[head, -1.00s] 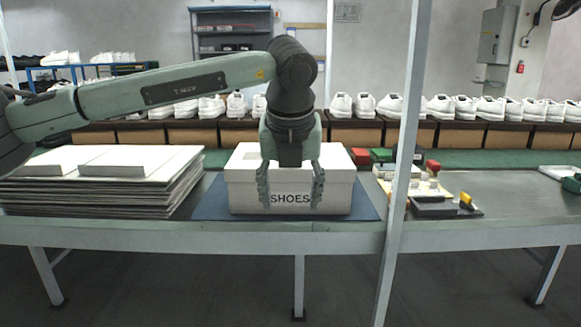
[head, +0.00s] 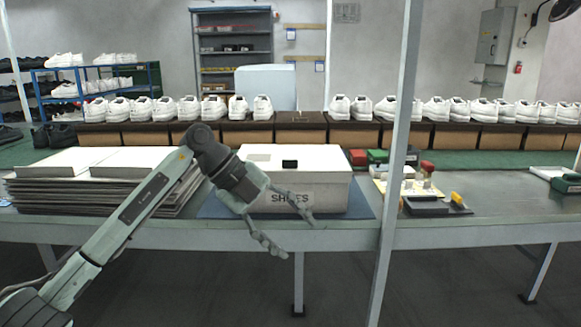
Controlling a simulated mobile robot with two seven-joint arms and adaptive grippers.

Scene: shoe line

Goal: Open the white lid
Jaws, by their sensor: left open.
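A white shoe box (head: 318,200) marked "SHOES" stands on the blue mat (head: 366,211) on the table. Its white lid (head: 325,160) lies on top and looks closed. A small black piece (head: 290,163) and a pale square patch (head: 259,157) show on the lid. My left gripper (head: 288,227) is open and empty, tilted down to the right in front of the box. Its upper finger overlaps the box front in the picture; I cannot tell whether it touches. The wrist hides the box's left front. My right gripper is not in view.
A stack of white cardboard sheets (head: 75,190) lies left of the box. Red and green blocks and a black pad (head: 425,206) lie to the right. A grey post (head: 394,170) stands in front. White shoes (head: 375,107) line the back.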

